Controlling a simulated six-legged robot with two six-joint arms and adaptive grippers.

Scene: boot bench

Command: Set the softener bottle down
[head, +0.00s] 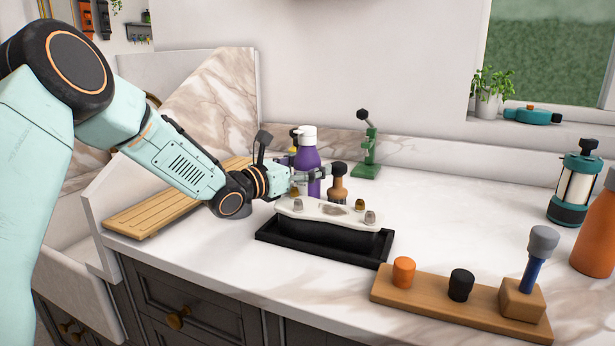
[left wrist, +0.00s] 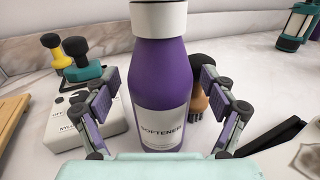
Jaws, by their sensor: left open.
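The softener bottle (head: 307,158) is purple with a white cap and stands upright on the white counter, behind the black tray. In the left wrist view the bottle (left wrist: 161,85) fills the middle, with its SOFTENER label facing the camera. My left gripper (head: 308,175) is at the bottle. In the left wrist view the fingers of my left gripper (left wrist: 160,92) are spread on either side of the bottle, with a visible gap on each side. The bottle's base is partly hidden by my gripper body. My right gripper is not in view.
A black tray (head: 290,244) with a pale, knobbed piece stands in front. A brown-handled brush (left wrist: 199,95) stands close behind the bottle. A white box (left wrist: 82,128) is at its left. A wooden rack (head: 424,300) sits at the front right. The counter's right middle is clear.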

